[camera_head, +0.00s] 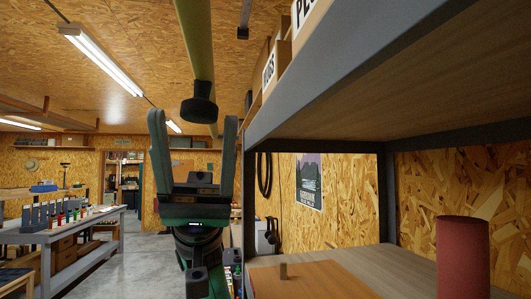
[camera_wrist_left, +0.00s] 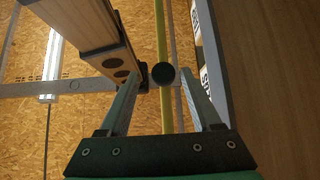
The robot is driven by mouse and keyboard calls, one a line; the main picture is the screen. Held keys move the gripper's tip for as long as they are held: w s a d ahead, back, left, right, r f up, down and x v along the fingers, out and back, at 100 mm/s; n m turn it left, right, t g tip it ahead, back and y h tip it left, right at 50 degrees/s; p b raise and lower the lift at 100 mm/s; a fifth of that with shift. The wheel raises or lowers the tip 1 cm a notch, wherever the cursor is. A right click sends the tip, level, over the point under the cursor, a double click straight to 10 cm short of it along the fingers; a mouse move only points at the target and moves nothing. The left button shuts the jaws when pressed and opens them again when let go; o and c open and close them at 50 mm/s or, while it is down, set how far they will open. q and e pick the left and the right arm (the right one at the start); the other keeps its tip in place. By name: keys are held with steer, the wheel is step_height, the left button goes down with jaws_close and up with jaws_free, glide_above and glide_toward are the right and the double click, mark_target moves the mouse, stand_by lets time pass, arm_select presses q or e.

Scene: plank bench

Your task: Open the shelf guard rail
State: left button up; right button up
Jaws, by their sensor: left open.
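A yellow-green bar (camera_head: 197,45), which looks like the guard rail, runs overhead along the left of the shelf unit (camera_head: 345,85). A black round knob (camera_head: 199,106) sits at its near end. In the left wrist view the bar (camera_wrist_left: 161,25) runs lengthwise and the knob (camera_wrist_left: 163,74) shows between the fingertips. My left gripper (camera_head: 194,116) points up, open and empty, with its fingers on either side of the knob in the picture. Whether the fingers are level with the knob in depth I cannot tell. My right gripper is not in view.
Boxes with labels (camera_head: 270,72) stand on the upper shelf. Below are a red cylinder (camera_head: 463,257) and a brown board (camera_head: 310,281) with a small wooden peg (camera_head: 283,270). A workbench (camera_head: 75,235) stands at left, with open floor beside it.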

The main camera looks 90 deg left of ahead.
arm_select(q)
steer(key=b+v, duration=0.1)
steer(key=v, duration=0.8)
steer(key=shift+s+f+b, duration=0.15)
steer(key=shift+f+b, duration=0.05)
steer(key=shift+b, duration=0.15)
steer(key=shift+d, duration=0.1)
steer(key=shift+s, duration=0.2)
